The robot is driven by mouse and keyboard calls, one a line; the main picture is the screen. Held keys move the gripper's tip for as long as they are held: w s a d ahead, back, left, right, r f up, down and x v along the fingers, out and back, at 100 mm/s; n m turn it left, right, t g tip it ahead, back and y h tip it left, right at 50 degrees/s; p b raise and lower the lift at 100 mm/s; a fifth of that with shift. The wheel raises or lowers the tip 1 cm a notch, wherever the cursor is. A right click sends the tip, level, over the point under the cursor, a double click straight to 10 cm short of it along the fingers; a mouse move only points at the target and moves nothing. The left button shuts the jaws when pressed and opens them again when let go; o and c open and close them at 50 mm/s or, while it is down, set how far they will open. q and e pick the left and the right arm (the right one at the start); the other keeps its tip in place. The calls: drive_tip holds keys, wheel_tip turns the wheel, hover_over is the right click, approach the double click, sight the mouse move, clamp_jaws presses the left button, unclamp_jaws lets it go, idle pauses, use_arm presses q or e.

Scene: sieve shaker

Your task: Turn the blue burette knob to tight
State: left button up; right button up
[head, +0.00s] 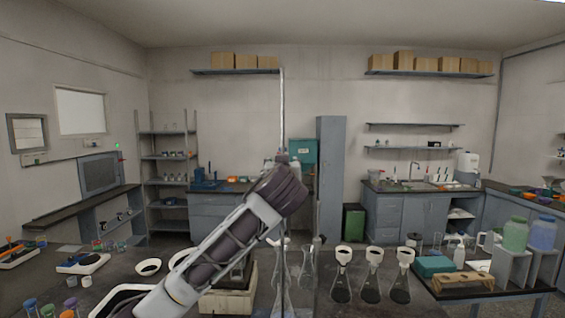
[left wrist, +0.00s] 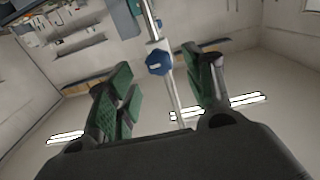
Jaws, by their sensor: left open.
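The blue burette knob (left wrist: 158,62) sits on a clamp on a thin metal rod in the left wrist view. The rod (head: 283,110) stands upright in the head view, where my left forearm and wrist hide the knob. My left gripper (left wrist: 156,80) is open, with one green-padded finger on either side of the knob in the picture. Gaps show between the knob and both fingers, and the knob looks a little beyond them. In the head view my left arm reaches up from the lower left to the rod, and its fingers are hidden. My right gripper is not in view.
Flasks with funnels (head: 373,276) stand right of the rod on the dark bench. A beige box-like base (head: 227,302) is behind my left arm. White bowls (head: 148,267) lie to the left. A teal box (head: 435,266) and capped jars (head: 515,234) are at the right.

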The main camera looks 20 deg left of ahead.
use_arm(q)
drive_tip(key=shift+p+x, duration=0.45)
drive_tip(key=shift+x, duration=1.3)
drive_tip(key=shift+c, duration=0.2)
drive_tip(key=c, duration=1)
